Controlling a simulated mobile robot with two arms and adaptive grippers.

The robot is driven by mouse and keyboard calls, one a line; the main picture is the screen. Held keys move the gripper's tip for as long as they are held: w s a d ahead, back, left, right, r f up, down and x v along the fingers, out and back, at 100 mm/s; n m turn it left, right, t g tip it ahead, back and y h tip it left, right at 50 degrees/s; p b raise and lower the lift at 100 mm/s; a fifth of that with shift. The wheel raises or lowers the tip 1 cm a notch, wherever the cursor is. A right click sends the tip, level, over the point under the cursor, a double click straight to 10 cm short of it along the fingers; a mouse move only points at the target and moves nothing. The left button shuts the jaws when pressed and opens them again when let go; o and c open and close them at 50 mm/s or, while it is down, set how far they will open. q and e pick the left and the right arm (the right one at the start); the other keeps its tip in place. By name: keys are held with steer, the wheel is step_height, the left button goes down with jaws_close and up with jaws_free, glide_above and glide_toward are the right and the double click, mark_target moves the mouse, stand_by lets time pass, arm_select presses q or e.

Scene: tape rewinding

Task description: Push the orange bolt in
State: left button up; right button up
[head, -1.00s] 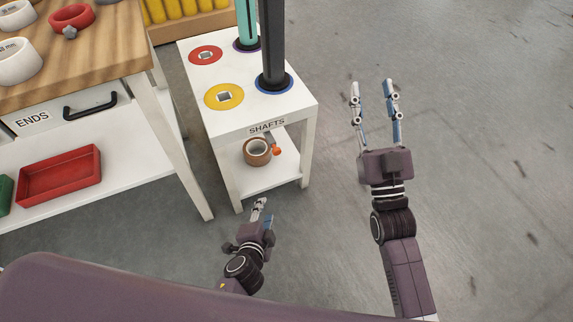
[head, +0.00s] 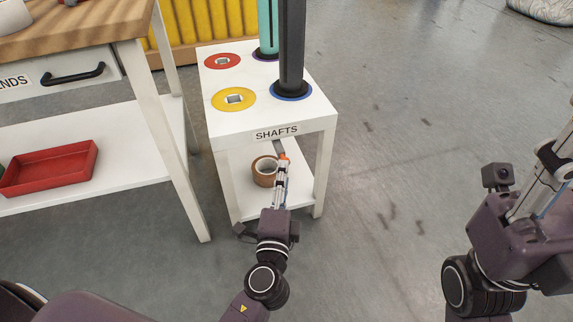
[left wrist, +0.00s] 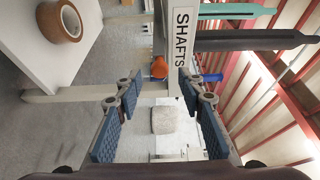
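The orange bolt (head: 284,156) is a small knob under the front edge of the white SHAFTS stand (head: 318,121). In the left wrist view the orange bolt (left wrist: 159,68) shows between and beyond the finger pads, beside the SHAFTS label. My left gripper (head: 282,168) is in front of the stand, its fingertips close to the bolt. In the left wrist view my left gripper (left wrist: 160,95) is open with nothing between its pads. Whether it touches the bolt I cannot tell. My right gripper (head: 545,180) is at the right edge, partly cut off.
A brown tape roll (head: 265,171) is on the stand's lower shelf, just left of the bolt. A dark shaft (head: 291,45) and a teal shaft (head: 268,27) stand on top. A wooden-topped workbench (head: 80,22) with a red tray (head: 48,168) is at left. Floor to the right is clear.

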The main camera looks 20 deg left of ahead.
arm_select(q)
steer(key=shift+x, duration=2.75)
steer(key=shift+c, duration=0.2)
jaws_close()
